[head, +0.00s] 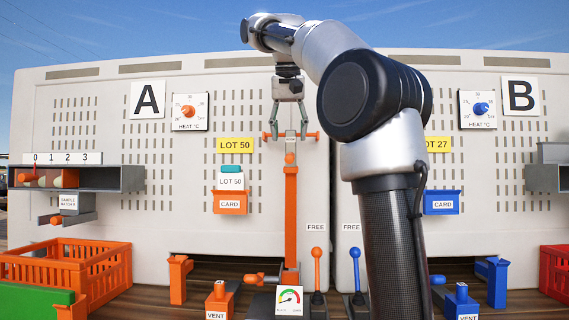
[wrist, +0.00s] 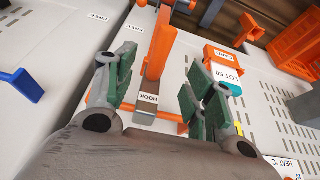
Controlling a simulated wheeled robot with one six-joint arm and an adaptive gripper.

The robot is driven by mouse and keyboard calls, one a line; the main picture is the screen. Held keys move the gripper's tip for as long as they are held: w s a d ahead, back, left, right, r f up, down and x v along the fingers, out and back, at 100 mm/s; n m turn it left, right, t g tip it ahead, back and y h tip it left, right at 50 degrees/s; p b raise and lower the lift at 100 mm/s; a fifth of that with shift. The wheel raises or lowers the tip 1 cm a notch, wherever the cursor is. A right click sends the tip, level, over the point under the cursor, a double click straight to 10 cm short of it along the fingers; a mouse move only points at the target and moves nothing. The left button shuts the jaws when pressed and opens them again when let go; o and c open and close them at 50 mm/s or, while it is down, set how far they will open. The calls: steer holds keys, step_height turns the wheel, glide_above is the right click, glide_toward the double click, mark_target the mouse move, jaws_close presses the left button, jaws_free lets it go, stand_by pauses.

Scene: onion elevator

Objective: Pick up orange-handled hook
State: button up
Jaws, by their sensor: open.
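The orange-handled hook (head: 291,215) shows as a long orange upright shape against the panel between stations A and B, with an orange crossbar near its top. In the wrist view, the orange shaft (wrist: 160,45) runs up the picture from a grey piece labelled HOOK. My gripper (head: 290,134) is open and points down at the crossbar, in front of the panel. In the wrist view, the green-padded fingers of my gripper (wrist: 165,80) stand apart on either side of the shaft, with the label between them. I cannot tell whether they touch it.
An orange card holder (head: 230,202) with a LOT 50 card is left of the hook. Orange (head: 317,262) and blue (head: 355,268) levers stand below. A gauge (head: 289,300) is in front. An orange crate (head: 70,270) is at left. My arm hides part of the right side.

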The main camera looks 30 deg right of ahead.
mark_target(290, 156)
steer(key=shift+w+d+f, duration=0.25)
steer(key=shift+w+f, duration=0.3)
steer(key=shift+w, duration=0.2)
steer(key=x, duration=0.6)
steer(key=shift+d+f, duration=0.15)
steer(key=shift+d, duration=0.15)
jaws_close()
